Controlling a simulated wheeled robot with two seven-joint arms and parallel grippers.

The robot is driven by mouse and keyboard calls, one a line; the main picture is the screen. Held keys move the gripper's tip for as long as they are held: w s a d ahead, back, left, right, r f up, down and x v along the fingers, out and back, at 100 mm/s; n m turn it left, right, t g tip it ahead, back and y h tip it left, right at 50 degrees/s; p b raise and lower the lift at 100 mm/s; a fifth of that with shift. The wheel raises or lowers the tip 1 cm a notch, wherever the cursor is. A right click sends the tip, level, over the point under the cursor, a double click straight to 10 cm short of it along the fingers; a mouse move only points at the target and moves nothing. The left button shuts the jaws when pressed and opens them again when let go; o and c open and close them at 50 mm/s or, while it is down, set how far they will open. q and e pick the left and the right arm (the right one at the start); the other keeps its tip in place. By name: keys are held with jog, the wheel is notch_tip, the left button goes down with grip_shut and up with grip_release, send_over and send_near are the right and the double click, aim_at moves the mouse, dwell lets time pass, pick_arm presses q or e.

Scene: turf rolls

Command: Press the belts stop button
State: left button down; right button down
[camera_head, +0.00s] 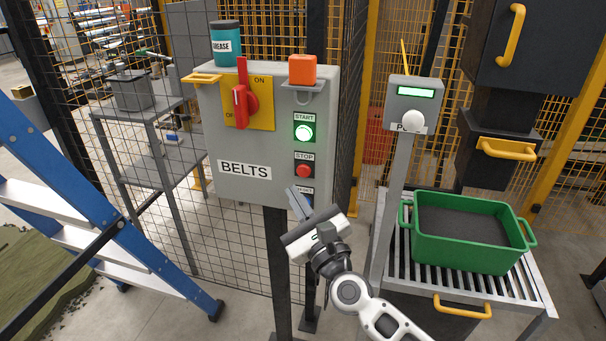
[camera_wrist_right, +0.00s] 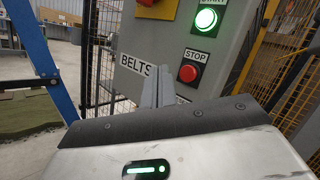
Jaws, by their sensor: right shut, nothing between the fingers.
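The belts control box (camera_head: 228,130) is a grey cabinet on a post, labelled BELTS. Its red stop button (camera_head: 304,170) sits under a STOP label, below the lit green start button (camera_head: 304,132). My left gripper is not in view.
A red rotary switch (camera_head: 241,100) on a yellow plate is on the box. At right are a grey post panel (camera_head: 414,92) and a green crate (camera_head: 418,248) on rollers. A blue ladder (camera_head: 150,262) stands left.

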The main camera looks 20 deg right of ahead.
aim_at(304, 170)
pick_arm(q)
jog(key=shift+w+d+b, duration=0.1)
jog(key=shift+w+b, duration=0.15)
jog(key=shift+b, duration=0.35)
pick_arm(e)
jog(key=w+d, duration=0.2)
jog(key=w, duration=0.1)
jog(key=shift+w+d, duration=0.2)
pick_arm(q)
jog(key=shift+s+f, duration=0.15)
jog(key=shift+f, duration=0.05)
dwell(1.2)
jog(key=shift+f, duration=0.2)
pick_arm(e)
jog(key=shift+w+d, duration=0.2)
jog(key=shift+w, duration=0.1)
